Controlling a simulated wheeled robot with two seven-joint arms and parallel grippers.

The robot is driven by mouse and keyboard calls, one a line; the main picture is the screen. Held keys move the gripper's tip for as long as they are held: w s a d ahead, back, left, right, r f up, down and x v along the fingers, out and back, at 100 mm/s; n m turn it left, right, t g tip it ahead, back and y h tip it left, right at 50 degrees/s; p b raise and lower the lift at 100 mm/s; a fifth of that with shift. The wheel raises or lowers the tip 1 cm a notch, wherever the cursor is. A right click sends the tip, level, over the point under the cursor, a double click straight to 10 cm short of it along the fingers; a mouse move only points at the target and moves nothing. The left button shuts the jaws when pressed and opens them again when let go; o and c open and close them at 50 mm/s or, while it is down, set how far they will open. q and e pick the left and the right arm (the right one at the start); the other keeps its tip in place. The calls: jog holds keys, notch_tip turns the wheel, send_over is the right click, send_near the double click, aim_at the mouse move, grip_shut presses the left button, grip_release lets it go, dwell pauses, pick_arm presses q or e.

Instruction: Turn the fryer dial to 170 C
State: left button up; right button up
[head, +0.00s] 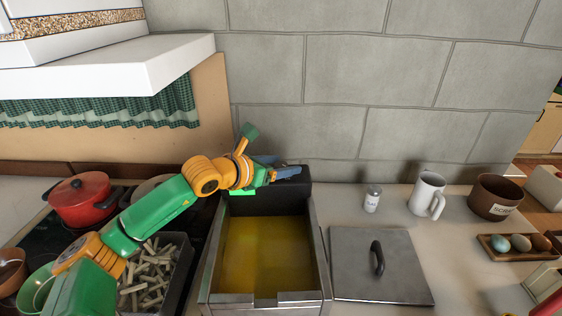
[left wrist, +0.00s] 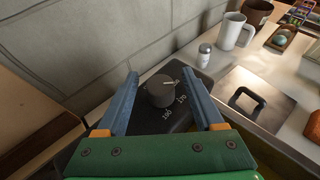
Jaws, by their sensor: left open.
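The fryer (head: 213,275) is a steel vat of yellow oil with a black control box (head: 296,189) at its back. In the left wrist view the dark round dial (left wrist: 160,95) stands on the box, with a pale pointer line towards the upper right. White marks read about 150 and 170 beside it; other marks are hidden or too small. My left gripper (head: 290,171) is over the box. It is open, and in the left wrist view its blue fingers (left wrist: 160,74) stand on either side of the dial, apart from it. The dial is hidden in the head view.
A steel lid (head: 350,265) lies right of the fryer. Behind it stand a salt shaker (head: 372,199), a white mug (head: 427,194) and a brown pot (head: 495,198). A basket of fries (head: 150,275) and a red pot (head: 80,201) are left. The stone wall (head: 330,120) is close behind.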

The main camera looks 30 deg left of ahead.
pick_arm(q)
grip_shut()
jog(key=shift+f+m+h, duration=0.1)
jog(key=shift+m+h, duration=0.4)
jog(key=shift+h, duration=0.1)
jog(key=shift+m+g+h, duration=0.7)
jog(key=shift+m+h, duration=0.4)
jog(key=shift+s, duration=0.1)
grip_release()
